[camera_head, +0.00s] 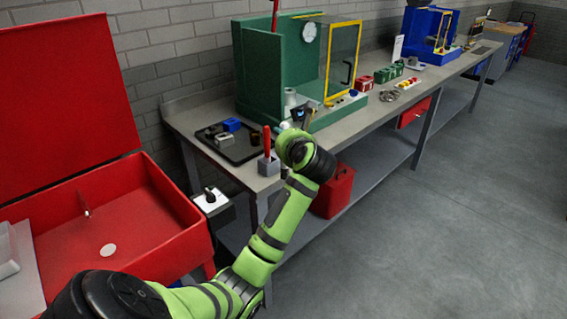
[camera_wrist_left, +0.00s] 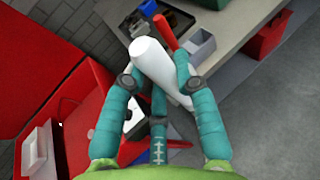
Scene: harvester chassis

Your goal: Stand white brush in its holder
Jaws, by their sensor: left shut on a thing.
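My left gripper (camera_head: 299,119) is over the near end of the grey workbench, mostly hidden behind its own wrist in the head view. In the left wrist view its fingers (camera_wrist_left: 155,72) are shut on the white brush (camera_wrist_left: 151,57), a thick white shape lying slanted between them. A grey open-topped holder (camera_head: 268,166) stands at the bench's front edge, with a red handle (camera_head: 267,138) upright in it. The holder also shows in the left wrist view (camera_wrist_left: 203,46), beyond the brush and apart from it. My right gripper is not in view.
A dark tray (camera_head: 238,153) with a blue block (camera_head: 231,125) lies left of the holder. A green cabinet (camera_head: 262,70) stands behind. A red open-lidded basin (camera_head: 130,215) is at the left, and a red can (camera_head: 335,192) is on the lower shelf.

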